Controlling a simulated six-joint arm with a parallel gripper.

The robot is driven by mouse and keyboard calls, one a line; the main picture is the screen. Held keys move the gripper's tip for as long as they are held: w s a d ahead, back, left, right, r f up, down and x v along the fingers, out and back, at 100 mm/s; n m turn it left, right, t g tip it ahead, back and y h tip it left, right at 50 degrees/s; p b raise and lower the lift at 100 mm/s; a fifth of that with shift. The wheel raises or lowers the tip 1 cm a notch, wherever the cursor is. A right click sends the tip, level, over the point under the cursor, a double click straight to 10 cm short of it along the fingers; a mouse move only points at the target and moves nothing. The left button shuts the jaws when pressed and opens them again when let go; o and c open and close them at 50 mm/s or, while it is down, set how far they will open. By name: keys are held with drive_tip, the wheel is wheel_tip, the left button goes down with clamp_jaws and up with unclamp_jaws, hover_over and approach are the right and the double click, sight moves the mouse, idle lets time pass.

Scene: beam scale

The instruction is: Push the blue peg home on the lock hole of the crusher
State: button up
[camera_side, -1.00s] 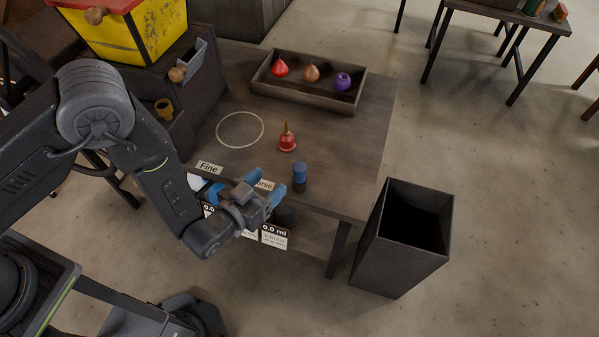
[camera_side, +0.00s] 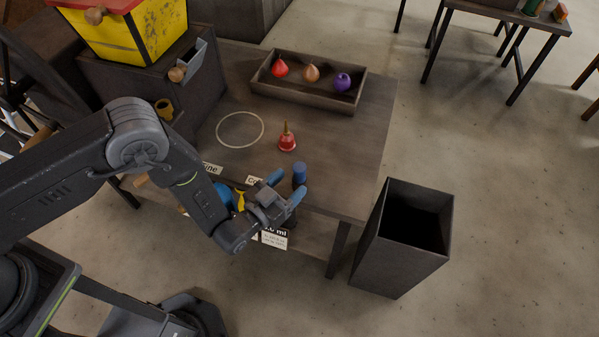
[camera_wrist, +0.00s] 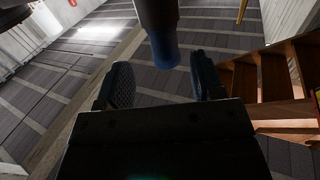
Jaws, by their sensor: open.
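The blue peg (camera_side: 299,173) stands near the front right edge of the table, with a dark lower part. It also shows in the wrist view (camera_wrist: 165,50) as a dark cylinder with a blue end, at the top centre. My gripper (camera_side: 286,188) is open, its two blue fingertips pointing toward the peg from the front left. In the wrist view the fingers (camera_wrist: 162,84) are apart with the peg's blue end in line with the gap. I cannot tell whether they touch it. I cannot make out the crusher's lock hole for certain.
A wooden tray (camera_side: 262,90) with red, brown and purple pieces is at the back. A yellow box (camera_side: 150,35) stands at left; a dark bin (camera_side: 388,240) at right.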

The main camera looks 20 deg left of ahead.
sight(295, 176)
drive_tip(key=x, duration=0.5)
drive_tip(key=shift+w+a, duration=0.1)
drive_tip(key=shift+a, duration=0.2)
drive_tip(key=shift+c, duration=0.3)
drive_tip(key=c, duration=0.9)
